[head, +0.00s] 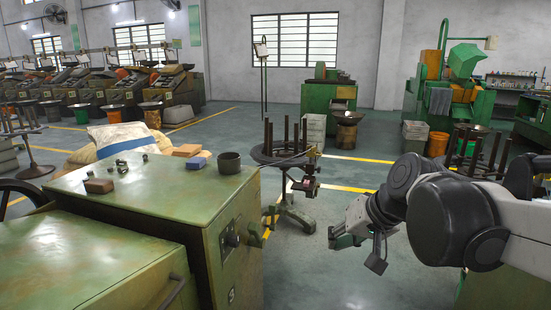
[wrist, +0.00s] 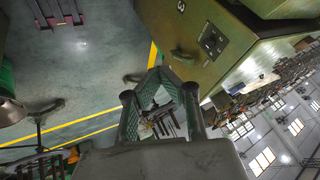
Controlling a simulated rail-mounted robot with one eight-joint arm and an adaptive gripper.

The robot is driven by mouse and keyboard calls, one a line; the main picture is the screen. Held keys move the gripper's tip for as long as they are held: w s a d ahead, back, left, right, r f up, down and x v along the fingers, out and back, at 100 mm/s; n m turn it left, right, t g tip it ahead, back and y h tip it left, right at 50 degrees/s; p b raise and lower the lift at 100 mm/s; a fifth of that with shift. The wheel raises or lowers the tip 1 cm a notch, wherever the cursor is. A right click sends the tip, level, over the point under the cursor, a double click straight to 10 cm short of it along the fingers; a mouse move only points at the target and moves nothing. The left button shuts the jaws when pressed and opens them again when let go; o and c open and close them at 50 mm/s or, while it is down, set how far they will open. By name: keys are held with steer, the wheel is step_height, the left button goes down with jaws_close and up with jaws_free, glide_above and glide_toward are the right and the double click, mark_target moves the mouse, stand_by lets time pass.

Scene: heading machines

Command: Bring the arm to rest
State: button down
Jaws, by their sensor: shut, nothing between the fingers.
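My arm (head: 455,215) reaches in from the right of the head view, bent, with its end low over the open floor. My gripper (head: 338,240) hangs to the right of the green machine cabinet, clear of it. In the wrist view my gripper (wrist: 158,74) shows two dark fingers with green pads whose tips come together. It is shut and empty. The tips are small and partly blurred against the background.
The green cabinet (head: 150,200) fills the lower left, with small blocks and a dark cup (head: 229,162) on top. A round stand with upright rods (head: 283,150) is behind my gripper. Grey floor with yellow lines (head: 350,188) is open around it.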

steer(key=s+d+f+h+p, duration=0.1)
steer(key=s+d+h, duration=0.1)
steer(key=s, duration=0.5)
steer(key=s+d+f+t+h+p, duration=0.1)
steer(key=s+d+h, duration=0.1)
steer(key=s+d, duration=0.3)
steer(key=s, duration=0.3)
steer(key=shift+f, duration=0.4)
